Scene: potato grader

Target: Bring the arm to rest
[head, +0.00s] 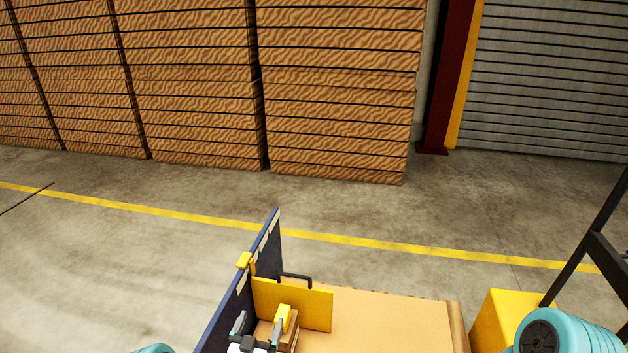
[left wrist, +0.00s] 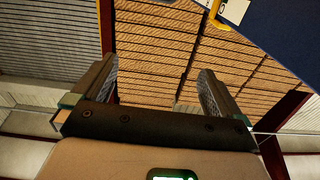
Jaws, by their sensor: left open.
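My left gripper (head: 258,325) is at the bottom of the head view, beside the inner face of a dark blue side panel (head: 240,290). Its two fingers stand apart. In the left wrist view the left gripper (left wrist: 156,80) is open with nothing between the fingers, and the stacked wooden crates show far behind the gap. The rest of the left arm is mostly out of the head view. My right gripper is in neither view.
A yellow plate (head: 310,305) with a black handle stands across the tan belt (head: 385,325), close in front of the left gripper. A yellow block (head: 495,320) is at right. Wooden crates (head: 340,100) stand far back across open floor.

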